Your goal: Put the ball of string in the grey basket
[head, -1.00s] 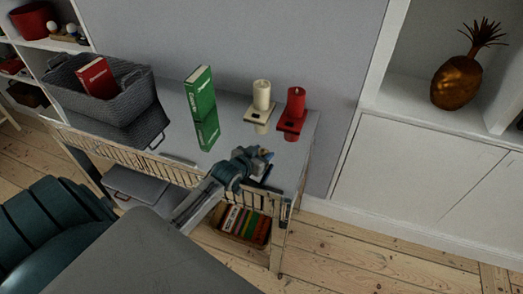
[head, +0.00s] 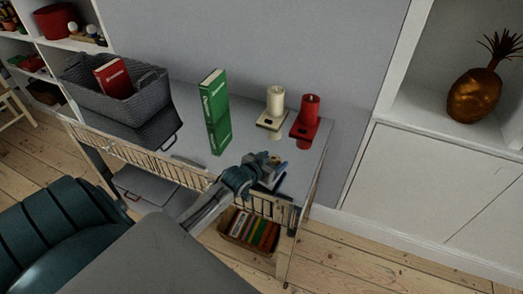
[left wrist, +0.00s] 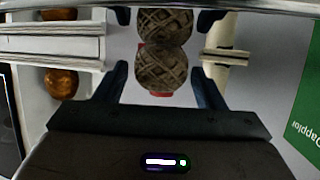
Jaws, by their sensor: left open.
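The ball of string (left wrist: 162,66) shows in the left wrist view as a brown wound ball on the glossy table top, with its reflection against it. My left gripper (left wrist: 161,75) is open, with one finger on each side of the ball and visible gaps. In the head view my left gripper (head: 268,165) is over the table's right front part and mostly hides the ball. The grey basket (head: 142,108) stands at the table's left end with a red book (head: 113,77) in it. My right gripper is not in view.
A green book (head: 215,100) stands upright between the basket and my left gripper. A white candle (head: 275,100) and a red candle (head: 309,106) on holders stand behind the gripper. The grey table (head: 185,145) has a front rail. A bronze pineapple (head: 474,95) sits on the right shelf.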

